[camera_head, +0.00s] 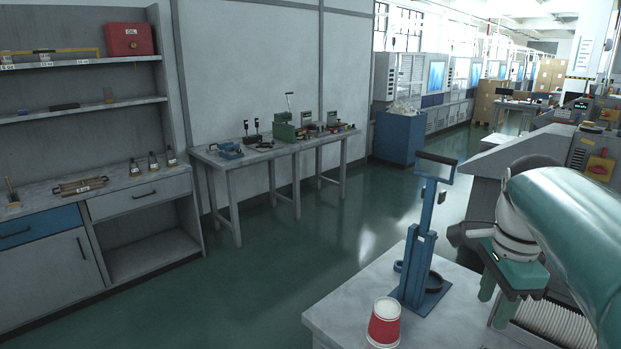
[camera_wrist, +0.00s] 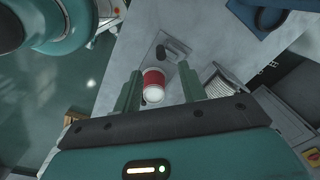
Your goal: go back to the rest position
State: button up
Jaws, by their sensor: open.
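My gripper (camera_head: 496,302) is at the right of the head view, beside the white worktable, with its two green fingers pointing down. In the wrist view the fingers (camera_wrist: 160,72) stand apart, with nothing held between them. A red and white paper cup (camera_head: 384,324) stands upright near the front of the table, left of my gripper and clear of it. A red and white cup (camera_wrist: 154,86) also shows in the wrist view, beyond the gap between the fingers.
A tall blue hand press (camera_head: 420,270) with a black handle stands on the worktable (camera_head: 340,305) behind the cup. A ribbed white stack (camera_head: 550,322) lies below my gripper. A grey bench (camera_head: 225,162) with tools stands against the wall. Open green floor (camera_head: 290,250) lies between.

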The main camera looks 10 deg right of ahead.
jog(key=s+a+f+n+t, duration=0.2)
jog(key=s+a+f+n, duration=0.1)
jog(key=a+n, duration=0.6)
jog(key=s+a+f+n+t, duration=0.3)
jog(key=a+f+n, duration=0.1)
jog(key=a+n, duration=0.5)
jog(key=shift+f+n, duration=0.35)
jog(key=shift+n, duration=0.55)
